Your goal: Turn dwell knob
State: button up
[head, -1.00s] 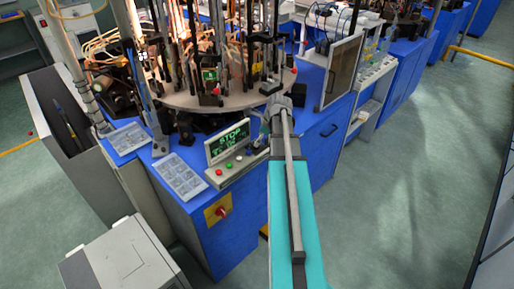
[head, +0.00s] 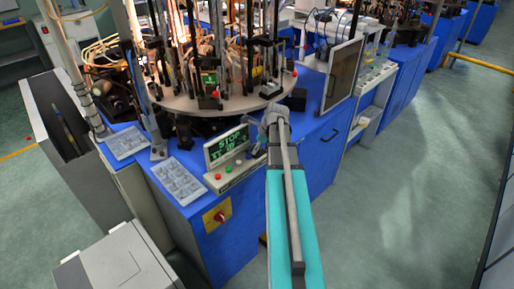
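The control panel (head: 229,171) on the front of the blue machine has a dark screen (head: 227,147) with green text; the top line reads STOP. Below the screen is a row of small controls: a red button (head: 217,176), a green button (head: 228,169) and a pale one (head: 238,162). I cannot make out which control is the dwell knob; the panel's right end is partly covered by my arm. My gripper (head: 258,143) is at that right end, small and mostly hidden by my wrist. I cannot tell its opening or whether it touches anything.
A red rotary switch (head: 219,216) on a yellow plate is on the machine's front below the panel. The round turntable (head: 205,104) with rods and burners is behind the panel. Clear trays (head: 178,182) lie to the left. The floor at right is clear.

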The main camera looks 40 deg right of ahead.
grip_shut()
jog(key=shift+n, duration=0.3)
jog(key=n+g+y, duration=0.1)
jog(key=n, duration=0.2)
jog(key=shift+w+d, duration=0.1)
jog(key=n+g, duration=0.1)
jog(key=n, duration=0.2)
jog(key=shift+n+y, duration=0.3)
jog(key=n+g, duration=0.1)
jog(key=n, duration=0.2)
jog(key=shift+w+n+y, duration=0.1)
jog(key=shift+n+y, duration=0.2)
jog(key=shift+n+g, duration=0.9)
jog(key=shift+n, duration=0.7)
